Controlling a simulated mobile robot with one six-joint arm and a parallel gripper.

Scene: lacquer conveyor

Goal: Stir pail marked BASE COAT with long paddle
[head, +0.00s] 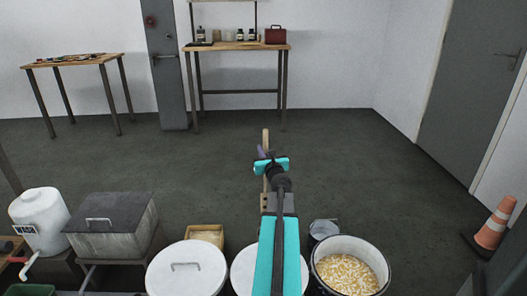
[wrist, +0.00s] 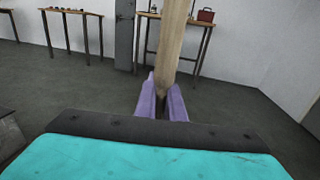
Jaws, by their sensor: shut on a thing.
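My gripper (head: 263,155) reaches out ahead over the open floor, beyond the row of pails. Its purple jaws (wrist: 161,102) are shut on a pale wooden paddle (wrist: 172,40), which stands up from between them in the wrist view. In the head view the paddle (head: 266,138) shows above and below the jaws, and its lower end is hidden behind my arm. A white-lidded pail (head: 186,270) is at the front, and another white lid (head: 300,275) is partly covered by my arm. An open pail (head: 318,262) holds pale yellowish flakes. No BASE COAT marking is readable.
A small grey pail (head: 322,229) and a wooden box (head: 206,233) stand behind the pails. An orange cone (head: 495,225) stands right. The middle floor is clear before the benches.

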